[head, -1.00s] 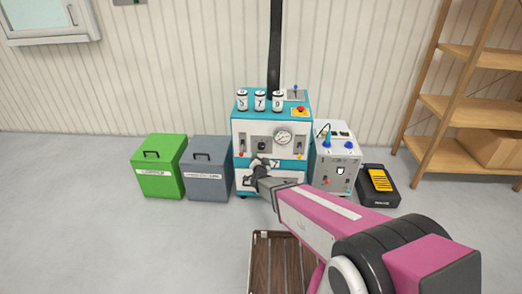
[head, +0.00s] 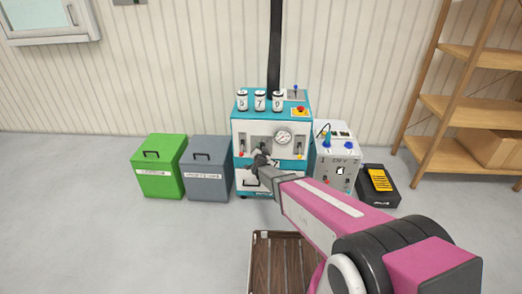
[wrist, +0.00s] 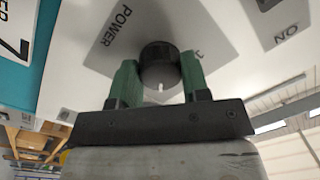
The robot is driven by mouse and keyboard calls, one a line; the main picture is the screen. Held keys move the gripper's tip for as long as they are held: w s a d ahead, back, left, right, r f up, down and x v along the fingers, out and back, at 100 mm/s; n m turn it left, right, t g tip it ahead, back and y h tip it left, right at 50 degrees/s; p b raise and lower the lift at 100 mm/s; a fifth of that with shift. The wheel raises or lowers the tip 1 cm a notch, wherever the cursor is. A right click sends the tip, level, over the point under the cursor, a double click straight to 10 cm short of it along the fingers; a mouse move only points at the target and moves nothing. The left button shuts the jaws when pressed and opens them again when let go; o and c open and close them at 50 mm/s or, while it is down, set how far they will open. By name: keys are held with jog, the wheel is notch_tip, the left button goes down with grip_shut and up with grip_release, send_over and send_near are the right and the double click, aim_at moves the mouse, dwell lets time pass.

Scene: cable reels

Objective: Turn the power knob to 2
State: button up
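In the wrist view the black power knob (wrist: 159,65) is on a light panel with a grey plate marked POWER (wrist: 117,26). A short white mark shows on the knob's lower edge. A "1" (wrist: 197,55) is printed right of the knob. The green fingers of my gripper (wrist: 160,80) are on either side of the knob and appear to touch it, closed around it. In the head view my gripper (head: 259,152) is at the front of the teal and white machine (head: 242,126) and hides the knob there.
A green bin (head: 158,180) and a grey bin (head: 207,183) stand left of the machine. A smaller white unit (head: 337,160) and a black case with yellow on top (head: 378,184) stand right of it. A wooden shelf (head: 465,105) is at the far right.

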jog(key=shift+n, duration=0.3)
jog(key=n, duration=0.8)
jog(key=shift+n, duration=0.6)
dwell(0.4)
jog(key=o, duration=0.9)
jog(key=shift+s, duration=0.2)
jog(key=s, duration=1)
jog(key=shift+s+r, duration=0.2)
jog(key=shift+s, duration=0.05)
jog(key=shift+d, duration=0.1)
